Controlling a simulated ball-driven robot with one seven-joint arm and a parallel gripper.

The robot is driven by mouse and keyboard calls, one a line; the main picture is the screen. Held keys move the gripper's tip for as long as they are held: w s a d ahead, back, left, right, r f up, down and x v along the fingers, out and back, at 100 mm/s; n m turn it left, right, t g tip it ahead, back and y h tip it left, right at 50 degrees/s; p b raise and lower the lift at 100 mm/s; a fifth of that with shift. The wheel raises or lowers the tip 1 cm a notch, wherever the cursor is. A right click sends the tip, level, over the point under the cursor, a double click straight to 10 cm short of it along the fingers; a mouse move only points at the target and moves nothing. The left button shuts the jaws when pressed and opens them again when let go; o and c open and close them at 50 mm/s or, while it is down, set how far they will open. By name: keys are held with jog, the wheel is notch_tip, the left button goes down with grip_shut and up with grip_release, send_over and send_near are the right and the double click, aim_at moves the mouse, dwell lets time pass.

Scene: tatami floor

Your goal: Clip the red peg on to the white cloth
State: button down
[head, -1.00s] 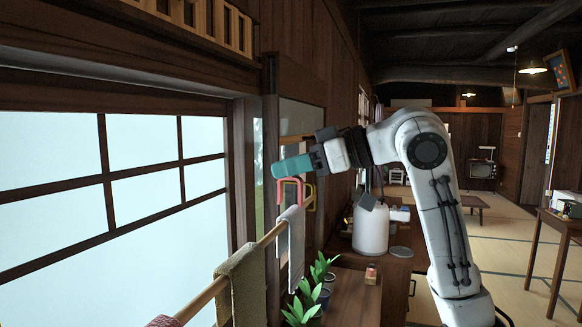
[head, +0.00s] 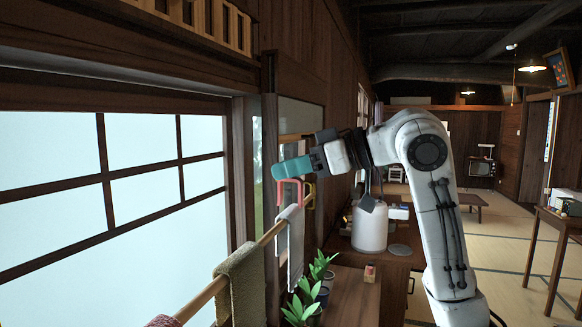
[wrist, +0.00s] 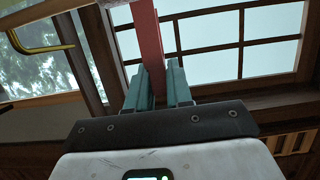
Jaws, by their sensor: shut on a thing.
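My gripper (head: 278,171), with teal fingers, points left above the pole in the head view. It is shut on the red peg (head: 289,182), which hangs just below the fingers with its legs downward. In the wrist view the red peg (wrist: 149,38) runs up from between the teal fingers (wrist: 155,82). The white cloth (head: 294,250) hangs over the wooden pole, directly below the peg. The peg's lower ends appear at the cloth's top edge. I cannot tell whether they straddle it or are in front of it.
An olive towel (head: 241,285) hangs nearer on the same pole (head: 207,296). Potted plants (head: 303,305) stand below on a wooden cabinet, near a white canister (head: 369,228). A yellow hook-like bar (wrist: 45,47) is close by. A window wall (head: 60,220) is at left.

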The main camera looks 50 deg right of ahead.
aim_at(302, 191)
jog(key=shift+f+b, duration=1.3)
jog(key=shift+f, duration=1.1)
dwell(1.8)
jog(key=shift+c, duration=2.3)
grip_release()
jog(key=shift+r, duration=0.15)
jog(key=shift+r+p, duration=2.75)
jog(key=shift+r, duration=0.15)
